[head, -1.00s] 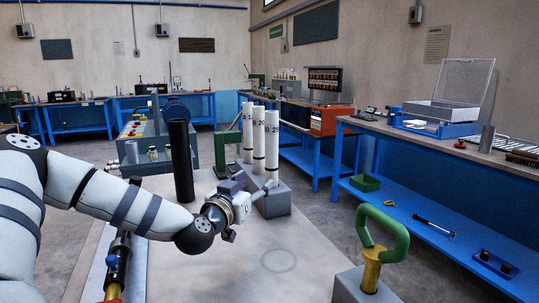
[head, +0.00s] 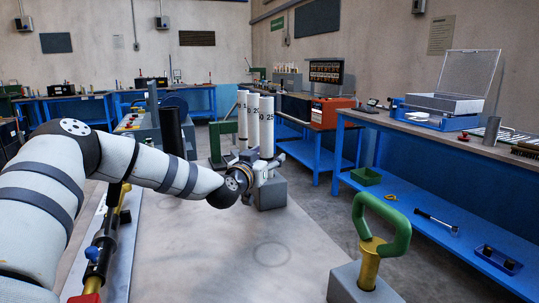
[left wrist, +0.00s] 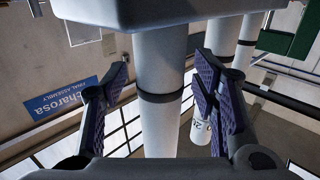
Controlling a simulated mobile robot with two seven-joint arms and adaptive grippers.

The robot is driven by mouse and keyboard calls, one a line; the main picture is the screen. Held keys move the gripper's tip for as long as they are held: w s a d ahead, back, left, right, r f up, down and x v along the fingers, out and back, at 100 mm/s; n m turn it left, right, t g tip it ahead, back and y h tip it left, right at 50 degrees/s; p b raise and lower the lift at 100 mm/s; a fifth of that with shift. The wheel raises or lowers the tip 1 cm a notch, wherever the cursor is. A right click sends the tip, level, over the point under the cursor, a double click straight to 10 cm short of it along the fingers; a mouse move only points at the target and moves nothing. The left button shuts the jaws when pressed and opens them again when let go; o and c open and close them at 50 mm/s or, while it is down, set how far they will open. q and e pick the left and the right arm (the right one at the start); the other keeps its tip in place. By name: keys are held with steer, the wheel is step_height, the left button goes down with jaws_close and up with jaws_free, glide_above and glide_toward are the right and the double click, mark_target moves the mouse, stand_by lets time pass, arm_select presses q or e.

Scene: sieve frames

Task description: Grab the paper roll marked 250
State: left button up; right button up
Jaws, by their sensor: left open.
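Three white paper rolls with black bands stand upright in a row on a grey block (head: 272,195). My left gripper (head: 268,170) is open at the foot of the nearest roll. In the left wrist view, which looks inverted, a banded white roll (left wrist: 160,120) shows between the open fingers of my left gripper (left wrist: 162,75), with gaps on both sides. My right gripper is out of view.
A black cylinder (head: 172,130) stands left of the rolls, behind my left arm. A green-handled brass tool (head: 370,245) stands on a block at the front right. The table top (head: 225,260) in front is mostly clear. A blue bench (head: 430,195) runs along the right.

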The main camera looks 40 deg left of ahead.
arm_select(q)
steer(key=shift+r, duration=0.3)
jaws_close()
